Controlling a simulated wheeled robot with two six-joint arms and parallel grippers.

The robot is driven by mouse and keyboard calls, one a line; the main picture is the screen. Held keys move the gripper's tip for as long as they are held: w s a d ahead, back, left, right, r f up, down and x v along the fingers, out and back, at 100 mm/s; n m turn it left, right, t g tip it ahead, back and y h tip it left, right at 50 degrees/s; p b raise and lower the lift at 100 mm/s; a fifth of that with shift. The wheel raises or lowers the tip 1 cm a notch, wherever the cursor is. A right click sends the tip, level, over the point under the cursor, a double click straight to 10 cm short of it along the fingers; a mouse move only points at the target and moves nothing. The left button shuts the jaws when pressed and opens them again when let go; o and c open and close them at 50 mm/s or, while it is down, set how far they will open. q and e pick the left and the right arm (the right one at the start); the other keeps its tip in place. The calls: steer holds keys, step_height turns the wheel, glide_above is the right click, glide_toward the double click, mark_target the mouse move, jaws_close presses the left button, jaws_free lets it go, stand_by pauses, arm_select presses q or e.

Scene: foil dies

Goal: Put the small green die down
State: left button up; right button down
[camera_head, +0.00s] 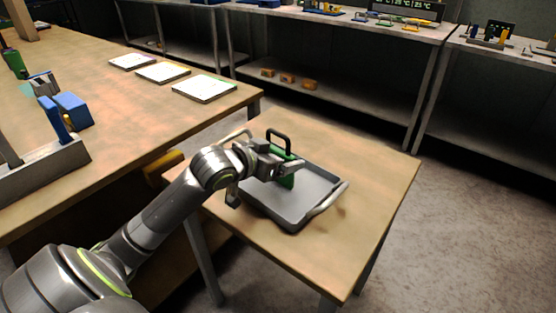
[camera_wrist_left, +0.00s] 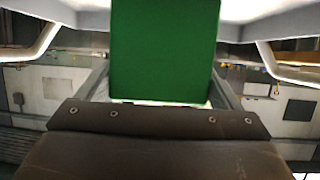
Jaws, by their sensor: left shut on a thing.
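The small green die (camera_head: 287,181) has a dark loop handle on top and is over the grey tray (camera_head: 318,178) on the small wooden table. My left gripper (camera_head: 276,166) is shut on the die and hides part of it. In the left wrist view the green die (camera_wrist_left: 165,50) fills the top middle, between the fingers. I cannot tell whether its underside touches the tray floor. My right gripper is in neither view.
The tray has raised rims and a pale handle (camera_head: 328,198) at its right end. A larger bench (camera_head: 130,110) at left holds white panels (camera_head: 204,88) and a blue block (camera_head: 73,110). Shelves (camera_head: 330,95) stand behind. The small table's front right is bare.

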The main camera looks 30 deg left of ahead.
arm_select(q)
steer(key=shift+f, duration=0.2)
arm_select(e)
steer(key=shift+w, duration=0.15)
arm_select(q)
steer(key=o, duration=1.2)
steer(key=shift+f, duration=0.2)
steer(key=shift+o, duration=0.2)
steer(key=shift+r, duration=0.1)
steer(key=shift+s+r, duration=0.15)
steer(key=p+v, duration=0.4)
steer(key=v, duration=0.7)
steer(key=shift+s, duration=0.4)
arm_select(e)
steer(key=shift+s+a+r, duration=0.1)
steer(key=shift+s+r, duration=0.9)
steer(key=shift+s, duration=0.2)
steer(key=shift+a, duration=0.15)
